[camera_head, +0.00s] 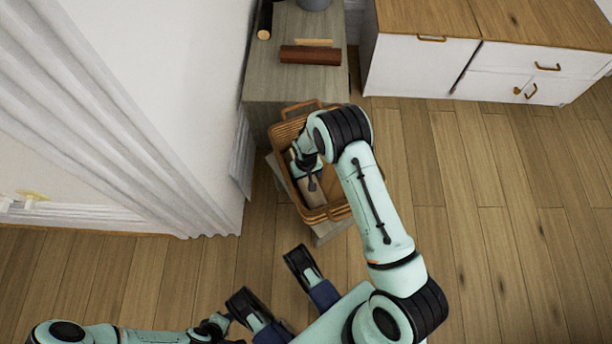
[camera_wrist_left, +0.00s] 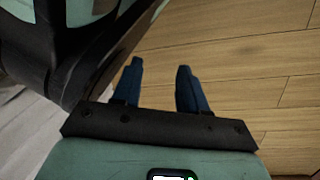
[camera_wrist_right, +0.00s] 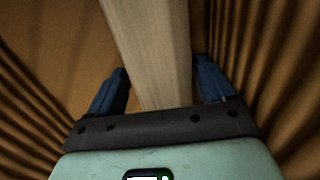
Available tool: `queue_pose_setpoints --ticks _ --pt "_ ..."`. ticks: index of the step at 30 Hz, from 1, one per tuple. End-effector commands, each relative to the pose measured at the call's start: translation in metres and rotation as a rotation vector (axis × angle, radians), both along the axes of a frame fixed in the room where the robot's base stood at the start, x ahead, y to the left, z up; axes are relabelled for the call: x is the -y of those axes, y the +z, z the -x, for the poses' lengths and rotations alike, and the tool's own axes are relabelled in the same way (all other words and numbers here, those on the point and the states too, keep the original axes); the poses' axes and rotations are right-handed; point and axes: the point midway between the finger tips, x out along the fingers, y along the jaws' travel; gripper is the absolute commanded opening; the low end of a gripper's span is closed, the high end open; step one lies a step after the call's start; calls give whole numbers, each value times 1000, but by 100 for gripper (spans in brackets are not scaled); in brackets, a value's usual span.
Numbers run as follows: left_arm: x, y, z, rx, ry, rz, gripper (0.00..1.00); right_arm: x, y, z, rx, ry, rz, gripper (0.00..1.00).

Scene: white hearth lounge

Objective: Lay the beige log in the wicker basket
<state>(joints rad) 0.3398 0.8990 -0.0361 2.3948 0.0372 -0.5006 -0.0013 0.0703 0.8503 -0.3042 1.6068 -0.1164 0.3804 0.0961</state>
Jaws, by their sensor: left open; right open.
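The beige log (camera_head: 307,190) lies inside the wicker basket (camera_head: 283,133), seen partly behind my right arm. In the right wrist view the pale log (camera_wrist_right: 150,40) runs between the fingers of my right gripper (camera_wrist_right: 161,72). That gripper is open and down inside the basket, with a gap visible between the log and the left finger. The log's lower end is hidden by the gripper body. The ribbed basket wall (camera_wrist_right: 240,40) is close on both sides. My left gripper (camera_wrist_left: 159,70) is open and empty above the floor.
The basket stands on a low greyish wooden support (camera_head: 328,232). Behind it is a wooden side table (camera_head: 330,80) with a red-brown log (camera_head: 310,55), a thin tan piece (camera_head: 313,42) and a dark log (camera_head: 265,20). A white cabinet (camera_head: 420,65) stands at back right; floor at right is clear.

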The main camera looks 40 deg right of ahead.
Motion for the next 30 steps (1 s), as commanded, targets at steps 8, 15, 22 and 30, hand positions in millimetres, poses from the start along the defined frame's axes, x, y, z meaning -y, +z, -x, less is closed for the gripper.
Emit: queue_pose_setpoints --ticks 8,15,22,30 --pt "3 19 -20 69 -5 -4 43 0 37 -1 5 1 0 82" --pt "7 46 -50 171 -11 -10 43 0 90 -1 4 1 0 82" --pt "11 59 -60 206 -15 -7 43 0 118 0 1 1 -1 82" --pt "12 60 -61 210 -17 -6 43 0 122 0 -1 0 0 82"
